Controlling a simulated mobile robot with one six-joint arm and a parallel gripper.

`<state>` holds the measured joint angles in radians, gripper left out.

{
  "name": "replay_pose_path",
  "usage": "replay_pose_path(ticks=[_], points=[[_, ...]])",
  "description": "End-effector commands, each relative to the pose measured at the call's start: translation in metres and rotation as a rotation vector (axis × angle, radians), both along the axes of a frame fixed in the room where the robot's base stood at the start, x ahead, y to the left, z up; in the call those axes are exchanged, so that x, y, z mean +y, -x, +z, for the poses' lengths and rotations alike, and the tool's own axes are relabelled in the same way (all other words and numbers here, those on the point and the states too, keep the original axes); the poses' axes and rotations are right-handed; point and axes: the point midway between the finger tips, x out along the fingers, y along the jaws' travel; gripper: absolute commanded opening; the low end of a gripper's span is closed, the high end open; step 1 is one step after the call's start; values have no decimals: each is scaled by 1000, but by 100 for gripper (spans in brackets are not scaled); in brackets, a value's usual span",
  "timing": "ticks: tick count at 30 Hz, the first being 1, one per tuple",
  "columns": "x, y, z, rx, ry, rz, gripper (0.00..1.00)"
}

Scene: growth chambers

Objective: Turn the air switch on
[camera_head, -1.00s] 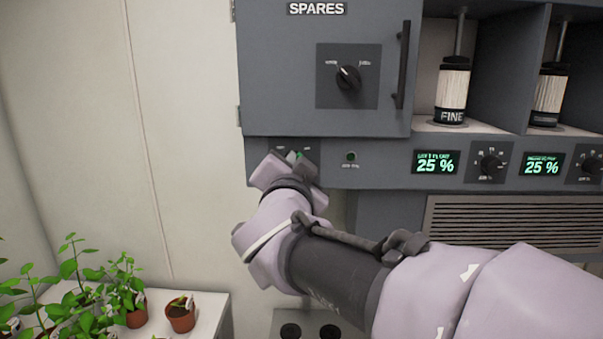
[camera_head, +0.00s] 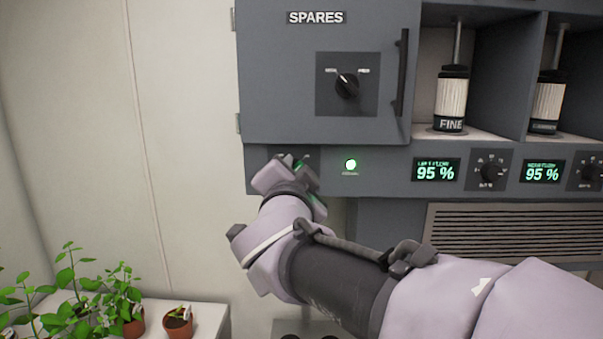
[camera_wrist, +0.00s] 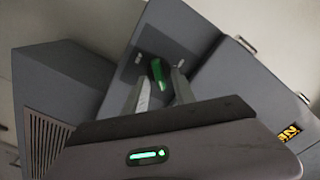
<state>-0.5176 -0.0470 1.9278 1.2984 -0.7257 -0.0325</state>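The air switch (camera_wrist: 158,74) is a small lever glowing green on a dark plate, seen in the wrist view. The round indicator lamp (camera_head: 350,164) right of the switch is lit bright green.
Two green displays, left (camera_head: 436,171) and right (camera_head: 542,172), read 95 % beside dark knobs (camera_head: 490,172). A grey SPARES cabinet door (camera_head: 290,70) with a rotary knob (camera_head: 347,85) is above. Potted seedlings (camera_head: 178,322) stand at lower left. A vent grille (camera_head: 510,228) is at right.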

Motion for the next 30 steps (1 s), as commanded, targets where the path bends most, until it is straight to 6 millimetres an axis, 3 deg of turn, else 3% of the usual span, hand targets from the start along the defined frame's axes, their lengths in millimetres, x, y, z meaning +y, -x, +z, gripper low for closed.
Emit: replay_pose_path(ticks=[8, 12, 14, 24, 30], points=[[0, 0, 0, 0, 1, 0, 33], [1, 12, 1, -1, 1, 2, 33], [2, 25, 2, -1, 1, 4, 33], [6, 134, 3, -2, 0, 7, 33], [7, 168, 1, -1, 0, 4, 33]])
